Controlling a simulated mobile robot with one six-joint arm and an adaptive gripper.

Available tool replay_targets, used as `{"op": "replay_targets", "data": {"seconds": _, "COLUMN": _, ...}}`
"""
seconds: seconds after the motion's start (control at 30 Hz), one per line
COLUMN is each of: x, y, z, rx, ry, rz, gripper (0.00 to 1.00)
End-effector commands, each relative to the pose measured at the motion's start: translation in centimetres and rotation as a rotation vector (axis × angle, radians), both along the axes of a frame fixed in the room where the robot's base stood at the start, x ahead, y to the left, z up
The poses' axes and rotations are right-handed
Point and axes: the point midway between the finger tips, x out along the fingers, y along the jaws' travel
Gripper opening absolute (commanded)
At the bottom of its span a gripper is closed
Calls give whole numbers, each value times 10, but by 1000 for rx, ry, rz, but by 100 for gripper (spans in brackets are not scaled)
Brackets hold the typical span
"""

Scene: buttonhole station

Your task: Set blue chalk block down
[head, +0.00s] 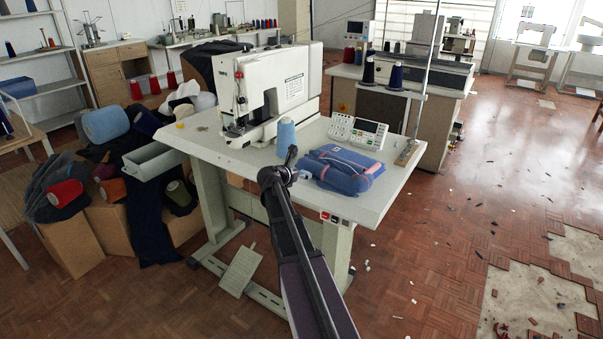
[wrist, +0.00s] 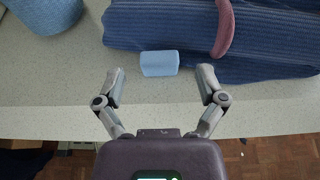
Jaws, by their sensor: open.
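In the wrist view the blue chalk block (wrist: 159,63) is a small light-blue block. It lies on the pale speckled sewing table (wrist: 60,97), at the near edge of the folded blue fabric. My gripper (wrist: 162,72) is open, with one finger on each side of the block and a gap at both sides. In the head view my gripper (head: 290,155) is at the table's front edge, seen from behind and small.
The folded blue fabric (head: 338,170) with a pinkish strip lies just beyond the block. A light-blue thread cone (head: 286,137) stands to the left. The white sewing machine (head: 265,85) and a control panel (head: 357,131) stand behind. Bare table lies left of the gripper.

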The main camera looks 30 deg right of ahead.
Motion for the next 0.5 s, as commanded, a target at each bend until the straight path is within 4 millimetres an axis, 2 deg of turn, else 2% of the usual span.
{"op": "replay_targets", "data": {"seconds": 0.5, "x": -30, "y": 69, "z": 34, "rx": -1, "ry": 0, "rz": 2, "gripper": 90}}
